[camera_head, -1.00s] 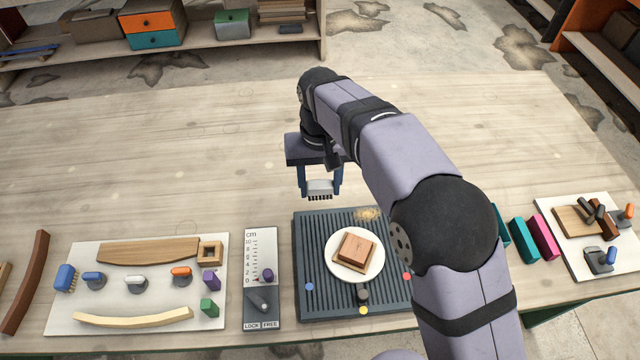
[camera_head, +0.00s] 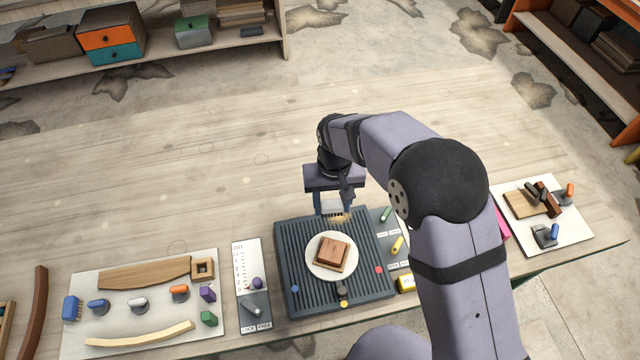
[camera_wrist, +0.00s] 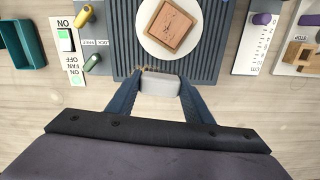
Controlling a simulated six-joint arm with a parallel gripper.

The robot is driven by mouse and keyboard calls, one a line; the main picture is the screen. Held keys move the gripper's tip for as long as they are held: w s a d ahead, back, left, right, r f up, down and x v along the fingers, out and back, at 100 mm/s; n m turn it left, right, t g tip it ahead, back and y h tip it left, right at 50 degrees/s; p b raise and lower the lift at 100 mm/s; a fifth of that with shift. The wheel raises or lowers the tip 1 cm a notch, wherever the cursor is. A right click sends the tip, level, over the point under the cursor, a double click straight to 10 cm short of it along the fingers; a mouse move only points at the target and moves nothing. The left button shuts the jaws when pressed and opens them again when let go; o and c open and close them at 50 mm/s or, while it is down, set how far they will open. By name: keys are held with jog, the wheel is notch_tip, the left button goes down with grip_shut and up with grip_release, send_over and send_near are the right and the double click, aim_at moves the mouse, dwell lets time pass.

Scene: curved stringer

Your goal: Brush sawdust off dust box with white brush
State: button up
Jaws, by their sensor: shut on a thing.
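The dust box (camera_head: 296,262) is a dark ribbed slab on the bench. A small patch of tan sawdust (camera_head: 343,219) lies at its far edge, partly hidden by my gripper. My gripper (camera_head: 332,207) is shut on the white brush and is over that far edge. In the wrist view the white brush (camera_wrist: 161,83) is between my fingertips, close to the ribbed edge, with a little sawdust (camera_wrist: 142,70) showing beside it. I cannot tell whether the bristles touch the box.
A white disc (camera_head: 316,266) with a wooden block (camera_head: 333,253) on it sits mid-box. Coloured knobs line the near side. A scale panel (camera_head: 250,268) and parts board (camera_head: 150,280) stand left; a switch panel (camera_head: 398,240) is right. The bench behind is clear.

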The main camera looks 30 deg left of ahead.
jog(key=shift+w+a+f+n, duration=0.35)
jog(key=shift+w+a, duration=0.1)
jog(key=shift+a, duration=0.15)
jog(key=shift+w+a+f+n, duration=0.25)
jog(key=shift+w+a+f, duration=0.15)
jog(key=shift+a, duration=0.2)
